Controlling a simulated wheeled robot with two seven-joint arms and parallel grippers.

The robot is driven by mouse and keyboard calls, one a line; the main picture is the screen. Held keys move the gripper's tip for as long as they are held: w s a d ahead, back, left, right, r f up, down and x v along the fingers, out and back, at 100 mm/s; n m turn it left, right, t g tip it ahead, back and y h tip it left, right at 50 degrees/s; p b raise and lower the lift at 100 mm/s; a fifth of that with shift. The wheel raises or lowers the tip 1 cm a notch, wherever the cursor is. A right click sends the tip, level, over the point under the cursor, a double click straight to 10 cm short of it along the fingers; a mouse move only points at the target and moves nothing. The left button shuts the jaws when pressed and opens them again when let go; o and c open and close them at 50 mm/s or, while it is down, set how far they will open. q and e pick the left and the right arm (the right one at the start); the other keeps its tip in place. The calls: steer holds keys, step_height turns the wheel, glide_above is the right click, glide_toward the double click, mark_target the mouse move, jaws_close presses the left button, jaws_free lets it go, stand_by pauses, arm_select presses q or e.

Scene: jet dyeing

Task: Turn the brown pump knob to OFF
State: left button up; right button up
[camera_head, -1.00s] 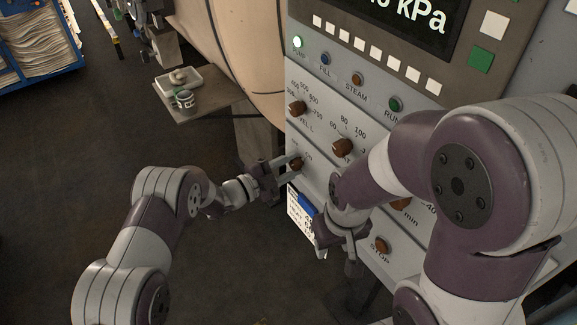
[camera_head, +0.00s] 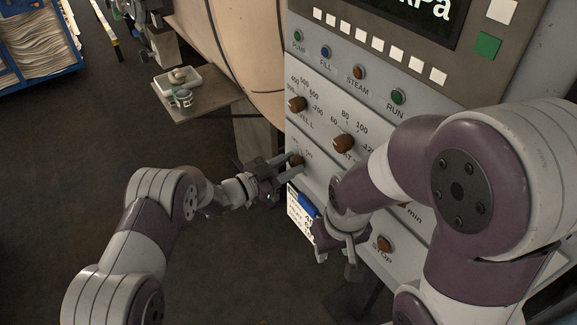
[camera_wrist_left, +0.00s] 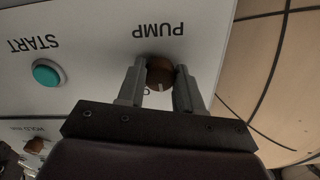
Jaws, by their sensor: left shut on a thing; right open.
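The brown pump knob (camera_head: 297,160) is on the left side of the grey control panel (camera_head: 318,180), below the LEVEL knob. In the left wrist view the knob (camera_wrist_left: 160,72) sits under the upside-down PUMP label, with a pale pointer mark on it. My left gripper (camera_head: 287,163) is shut on the knob, one finger on each side; the fingers also show in the left wrist view (camera_wrist_left: 158,88). The PUMP lamp (camera_head: 298,36) is dark green and unlit. My right gripper (camera_head: 338,258) is open and empty, low in front of the panel.
A shelf with a tray (camera_head: 178,82) stands at the left.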

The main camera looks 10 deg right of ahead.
arm_select(q)
steer(key=n, duration=0.5)
steer(key=shift+n, duration=0.4)
stand_by(0.4)
steer(key=o, duration=1)
steer(key=shift+o, duration=0.2)
steer(key=v, duration=1.2)
steer(key=shift+s+a+b, duration=0.2)
steer(key=shift+a+b, duration=0.1)
steer(key=shift+b, duration=0.15)
